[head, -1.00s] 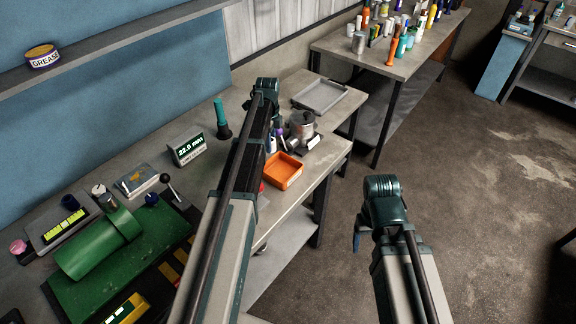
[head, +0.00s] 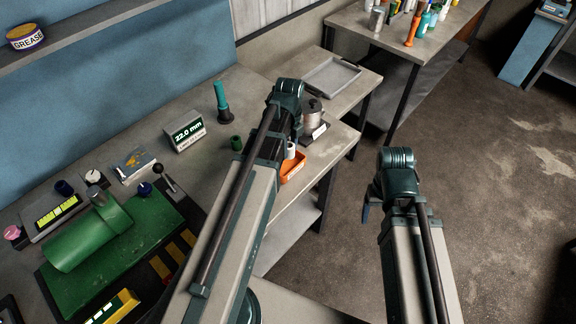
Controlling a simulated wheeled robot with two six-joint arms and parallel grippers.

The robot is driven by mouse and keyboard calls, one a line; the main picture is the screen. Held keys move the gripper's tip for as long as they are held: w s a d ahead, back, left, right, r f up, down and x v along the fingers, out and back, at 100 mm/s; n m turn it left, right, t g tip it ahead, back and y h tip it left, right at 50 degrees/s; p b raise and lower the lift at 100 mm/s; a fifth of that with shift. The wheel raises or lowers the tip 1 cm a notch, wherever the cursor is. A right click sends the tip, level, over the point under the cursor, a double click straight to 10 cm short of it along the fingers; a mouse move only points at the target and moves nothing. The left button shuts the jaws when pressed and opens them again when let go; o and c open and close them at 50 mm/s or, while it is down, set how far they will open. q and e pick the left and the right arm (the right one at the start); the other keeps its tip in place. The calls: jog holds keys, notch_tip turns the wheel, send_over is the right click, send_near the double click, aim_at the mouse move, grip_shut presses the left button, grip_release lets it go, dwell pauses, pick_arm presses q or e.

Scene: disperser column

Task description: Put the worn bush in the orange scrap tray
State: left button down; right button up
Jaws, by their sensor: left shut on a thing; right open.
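The orange scrap tray (head: 292,174) sits on the bench to the right of my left arm, which hides much of it. My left gripper (head: 287,146) points down at the tray, its fingers mostly hidden behind my wrist and arm. It is shut on a small pale cylinder, the worn bush (head: 290,151), which shows just below the wrist, over the back part of the tray. Whether the bush touches the tray I cannot tell. My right gripper (head: 368,212) is open, empty and away from the bench, over the floor.
A dark green cylinder (head: 236,143) stands left of my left arm. Behind it are a 22.0 mm display (head: 187,132) and a teal-handled tool (head: 221,96). A metal pot (head: 313,113) stands behind the tray. A grey tray (head: 331,74) lies further back. A green machine (head: 90,235) fills the left.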

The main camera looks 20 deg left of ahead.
aim_at(289, 170)
pick_arm(q)
jog(key=shift+f+b, duration=3.25)
jog(key=shift+f, duration=0.65)
jog(key=shift+f, duration=0.2)
jog(key=shift+c, duration=2.4)
grip_release()
jog(key=shift+r, duration=0.1)
jog(key=shift+r, duration=0.1)
notch_tip(289, 170, up, 12)
jog(key=p, duration=1.2)
jog(key=shift+d, duration=0.1)
